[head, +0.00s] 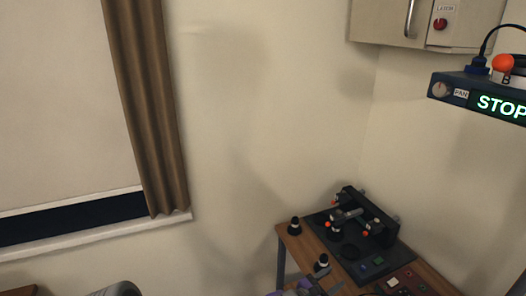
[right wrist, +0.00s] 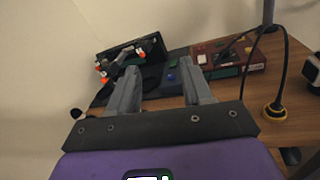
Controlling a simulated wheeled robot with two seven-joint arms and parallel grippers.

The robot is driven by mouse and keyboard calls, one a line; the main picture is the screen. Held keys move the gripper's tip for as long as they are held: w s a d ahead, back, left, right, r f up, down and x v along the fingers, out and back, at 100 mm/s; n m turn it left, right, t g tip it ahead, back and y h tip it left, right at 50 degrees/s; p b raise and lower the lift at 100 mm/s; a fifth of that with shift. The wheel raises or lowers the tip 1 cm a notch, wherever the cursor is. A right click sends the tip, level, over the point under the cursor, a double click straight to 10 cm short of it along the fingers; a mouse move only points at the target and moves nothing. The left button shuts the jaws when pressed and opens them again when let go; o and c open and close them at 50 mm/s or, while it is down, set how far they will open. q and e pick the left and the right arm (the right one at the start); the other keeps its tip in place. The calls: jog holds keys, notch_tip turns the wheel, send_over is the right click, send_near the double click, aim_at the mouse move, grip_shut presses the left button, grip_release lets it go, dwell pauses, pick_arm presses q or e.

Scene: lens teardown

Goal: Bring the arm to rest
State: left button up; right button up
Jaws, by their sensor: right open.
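My right gripper (head: 322,283) shows at the bottom edge of the head view, partly cut off, by the near side of a wooden table (head: 292,242). In the right wrist view the right gripper (right wrist: 162,66) has its two grey fingers wide apart, with nothing held between them. Beyond the fingers is a black device (head: 350,248) with orange-tipped parts; it also shows in the right wrist view (right wrist: 118,56). My left gripper is not in view.
Small black-and-white pieces (head: 295,226) stand at the table's left edge. A red-brown box (right wrist: 228,55) and a cable with a yellow-ringed plug (right wrist: 274,112) are on the table. A wall cabinet (head: 388,22) and a STOP sign box (head: 462,92) hang upper right. A curtain (head: 148,110) is at left.

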jog(key=s+d+f+m+g+y+b, duration=0.2)
jog(key=s+f+m+g+y, duration=0.3)
jog(key=s+f, duration=0.6)
jog(key=s+d+f+m+g+y+b, duration=0.1)
jog(key=s+f+m+g+y+b, duration=0.1)
jog(key=s+f+g, duration=0.8)
pick_arm(q)
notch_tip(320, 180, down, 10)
jog(key=b, duration=0.6)
pick_arm(e)
jog(key=s+a+f+m+t+y, duration=0.2)
jog(key=s+a+f+m+y, duration=0.2)
jog(key=m, duration=0.5)
jog(key=s+a+f+m+t+y, duration=0.3)
jog(key=s+a+f+m+y, duration=0.1)
jog(key=a+f+m+y, duration=0.3)
jog(key=a+m+y, duration=0.1)
jog(key=a+m, duration=0.1)
jog(key=a, duration=0.1)
jog(key=shift+s+a+t, duration=0.15)
jog(key=shift+a+t, duration=0.15)
jog(key=shift+a, duration=0.1)
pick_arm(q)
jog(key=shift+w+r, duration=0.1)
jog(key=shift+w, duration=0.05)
pick_arm(e)
jog(key=shift+o, duration=0.7)
